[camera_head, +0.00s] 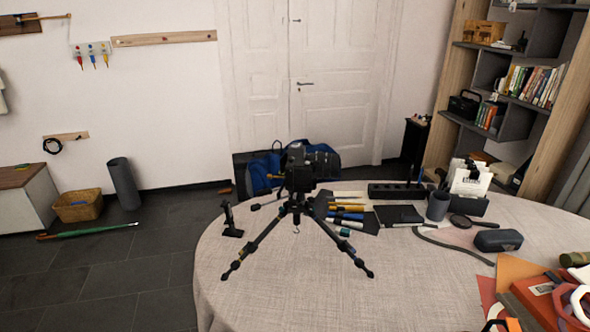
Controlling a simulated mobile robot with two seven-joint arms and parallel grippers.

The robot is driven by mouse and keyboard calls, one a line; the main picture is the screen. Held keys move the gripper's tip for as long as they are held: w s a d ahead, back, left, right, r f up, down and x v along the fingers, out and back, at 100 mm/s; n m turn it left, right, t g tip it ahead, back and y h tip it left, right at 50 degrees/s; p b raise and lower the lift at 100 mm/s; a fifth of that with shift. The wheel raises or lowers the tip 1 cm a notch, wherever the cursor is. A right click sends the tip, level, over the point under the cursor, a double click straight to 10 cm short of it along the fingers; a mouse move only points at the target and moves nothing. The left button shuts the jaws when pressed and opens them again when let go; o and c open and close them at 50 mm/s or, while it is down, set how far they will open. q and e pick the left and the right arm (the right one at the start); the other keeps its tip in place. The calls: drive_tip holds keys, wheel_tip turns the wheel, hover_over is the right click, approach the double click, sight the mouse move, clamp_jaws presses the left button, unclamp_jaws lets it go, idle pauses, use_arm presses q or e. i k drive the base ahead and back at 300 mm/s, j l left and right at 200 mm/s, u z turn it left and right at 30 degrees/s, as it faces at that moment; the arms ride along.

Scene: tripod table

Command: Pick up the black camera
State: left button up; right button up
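The black camera (299,172) is mounted on top of a small black tripod (297,208). Its lens side seems to point right. The tripod stands with its legs spread on the round table (290,290), which has a light cloth. Dark things behind the camera make its outline hard to separate. Neither of my grippers shows in the head view.
Close behind the tripod lie several markers (345,216). A small black stand (230,222) is left of it. A black power strip (397,191), a grey cup (438,206) and a dark case (498,240) are to the right. The table's front middle is clear.

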sight(295, 149)
drive_tip(key=j+z, duration=0.1)
drive_tip(key=z, duration=0.7)
drive_tip(key=j+z, duration=0.9)
drive_tip(key=k+j+z, duration=0.1)
drive_tip(key=j, duration=0.3)
drive_tip(key=k+j, duration=0.2)
drive_tip(key=j, duration=0.15)
drive_tip(key=k+j+z, duration=0.15)
drive_tip(key=j, duration=0.25)
